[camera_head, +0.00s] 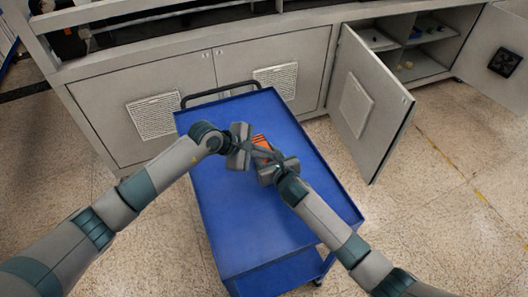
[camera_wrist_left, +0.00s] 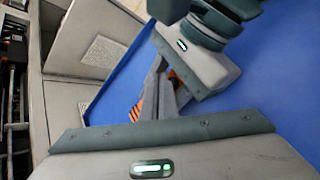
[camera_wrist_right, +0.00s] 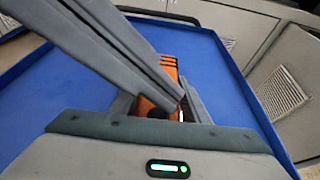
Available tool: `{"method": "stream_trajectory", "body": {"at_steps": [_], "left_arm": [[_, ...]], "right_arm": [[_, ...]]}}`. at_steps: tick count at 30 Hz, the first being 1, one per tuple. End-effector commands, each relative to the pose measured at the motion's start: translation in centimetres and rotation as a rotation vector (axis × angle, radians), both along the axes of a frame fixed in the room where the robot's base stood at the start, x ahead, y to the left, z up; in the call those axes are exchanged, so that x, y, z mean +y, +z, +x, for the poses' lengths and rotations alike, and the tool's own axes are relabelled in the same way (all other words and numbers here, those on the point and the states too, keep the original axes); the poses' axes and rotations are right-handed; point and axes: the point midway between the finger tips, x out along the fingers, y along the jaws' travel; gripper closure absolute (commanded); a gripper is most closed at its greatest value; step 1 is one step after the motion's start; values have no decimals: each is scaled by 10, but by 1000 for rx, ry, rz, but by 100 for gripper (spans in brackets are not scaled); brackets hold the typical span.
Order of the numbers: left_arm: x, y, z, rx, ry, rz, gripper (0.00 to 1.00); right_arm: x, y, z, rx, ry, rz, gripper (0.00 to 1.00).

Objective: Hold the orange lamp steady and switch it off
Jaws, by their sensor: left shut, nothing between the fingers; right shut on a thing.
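The orange lamp (camera_head: 261,142) is on the blue cart top, mostly hidden by my grippers. In the right wrist view the orange lamp (camera_wrist_right: 168,66) has dark stripes at its far end and a dark round part near my fingers. My right gripper (camera_wrist_right: 158,104) is shut on the lamp. My left gripper (camera_head: 262,153) is shut and empty; its long grey fingers cross over the lamp, with tips close to the right fingers. In the left wrist view, orange bits of the lamp (camera_wrist_left: 136,110) show beside the fingers. I cannot tell whether the left fingertips touch it.
The blue cart (camera_head: 240,215) has a raised rim and a dark handle (camera_head: 220,91) at its far end. Its near part is clear. Grey cabinets (camera_head: 190,90) stand behind it. An open cabinet door (camera_head: 367,105) stands close to the cart's right side.

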Motion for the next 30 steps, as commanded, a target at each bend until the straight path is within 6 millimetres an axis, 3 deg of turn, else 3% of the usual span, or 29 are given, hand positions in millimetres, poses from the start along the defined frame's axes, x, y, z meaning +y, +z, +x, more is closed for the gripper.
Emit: {"method": "stream_trajectory", "body": {"at_steps": [30], "left_arm": [[0,-9,0,0,0,0,100]], "right_arm": [[0,0,0,0,0,0,86]]}}
